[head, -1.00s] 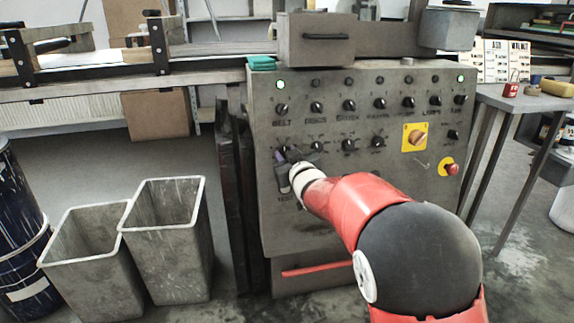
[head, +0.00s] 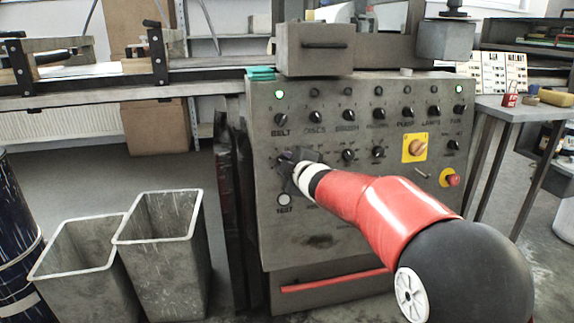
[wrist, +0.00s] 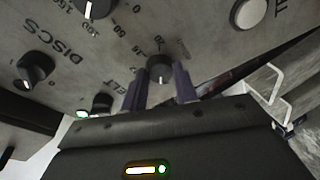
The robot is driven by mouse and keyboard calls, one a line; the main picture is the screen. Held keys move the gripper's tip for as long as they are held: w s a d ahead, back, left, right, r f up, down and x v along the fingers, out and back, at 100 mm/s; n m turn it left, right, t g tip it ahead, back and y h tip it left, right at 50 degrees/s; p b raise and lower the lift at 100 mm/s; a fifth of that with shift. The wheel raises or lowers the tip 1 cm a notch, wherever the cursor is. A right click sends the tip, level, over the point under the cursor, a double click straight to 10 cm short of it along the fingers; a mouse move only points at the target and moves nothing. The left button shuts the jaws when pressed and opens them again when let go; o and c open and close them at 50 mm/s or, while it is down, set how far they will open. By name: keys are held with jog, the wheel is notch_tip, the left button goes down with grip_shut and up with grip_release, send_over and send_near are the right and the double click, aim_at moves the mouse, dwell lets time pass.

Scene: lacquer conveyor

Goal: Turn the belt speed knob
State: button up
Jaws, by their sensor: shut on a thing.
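The belt speed knob (wrist: 159,67) is a small dark round dial with a white pointer line and a printed scale. It sits below the BELT switch (head: 281,118), at the left of the panel's second row. My gripper (wrist: 160,82) is around it, one purple-grey finger on each side, shut on it. In the head view my gripper (head: 285,160) is at the panel's left side and mostly hides the knob.
The grey control panel (head: 320,215) carries several other knobs, including DISCS (wrist: 35,70). A white TEST button (head: 284,200) is just below my gripper. A yellow-backed switch (head: 415,148) and a red button (head: 452,180) are at the right. Two grey bins (head: 160,235) stand left.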

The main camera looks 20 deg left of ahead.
jog(key=shift+a+r+n+h+p, duration=0.1)
jog(key=shift+n+h+p, duration=0.5)
jog(key=shift+n, duration=2.5)
jog(key=shift+a+r+n+h+p, duration=0.1)
jog(key=shift+n+h+p, duration=0.45)
jog(key=shift+n, duration=2.55)
jog(key=shift+f, duration=0.1)
jog(key=o, duration=1)
jog(key=shift+s, duration=0.1)
